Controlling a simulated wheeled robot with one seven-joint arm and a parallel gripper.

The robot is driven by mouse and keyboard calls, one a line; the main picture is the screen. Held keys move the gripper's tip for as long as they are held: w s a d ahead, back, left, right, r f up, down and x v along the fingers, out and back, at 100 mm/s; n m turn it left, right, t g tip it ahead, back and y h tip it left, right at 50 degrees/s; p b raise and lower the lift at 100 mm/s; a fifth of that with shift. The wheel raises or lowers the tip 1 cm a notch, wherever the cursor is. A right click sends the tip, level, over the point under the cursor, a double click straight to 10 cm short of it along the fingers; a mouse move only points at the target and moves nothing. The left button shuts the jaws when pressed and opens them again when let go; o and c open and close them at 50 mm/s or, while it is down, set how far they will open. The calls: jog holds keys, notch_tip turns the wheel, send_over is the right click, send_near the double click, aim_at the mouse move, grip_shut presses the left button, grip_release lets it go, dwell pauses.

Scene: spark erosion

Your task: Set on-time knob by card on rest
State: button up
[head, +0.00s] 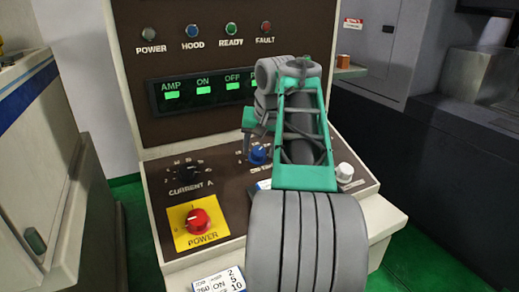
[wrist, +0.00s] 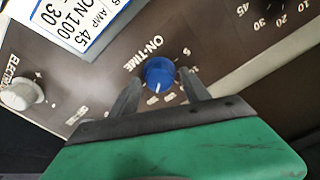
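The blue ON-TIME knob (wrist: 160,73) sits on the dark sloping panel; in the head view the blue knob (head: 258,154) is partly covered by my arm. My gripper (wrist: 159,80) is open, one finger at each side of the knob, with a small gap showing on both sides; contact is not clear. A white pointer mark shows on the knob, but its exact setting is hard to read. A white card with a blue edge (wrist: 85,22) shows AMP 45 and ON 100 in the wrist view.
A black CURRENT knob (head: 190,174), a red POWER knob (head: 197,221) on yellow, and a white knob (head: 345,172) share the panel. A green-lit display (head: 203,90) and indicator lamps stand above.

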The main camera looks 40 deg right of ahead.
grip_shut()
dwell(0.3)
jog(key=shift+n, duration=0.4)
jog(key=n+p, duration=0.1)
jog(key=n, duration=0.1)
jog(key=shift+n, duration=0.4)
jog(key=shift+n+y+p, duration=0.3)
jog(key=shift+n+p, duration=0.15)
jog(key=shift+n, duration=1.35)
jog(key=shift+o, duration=0.7)
grip_release()
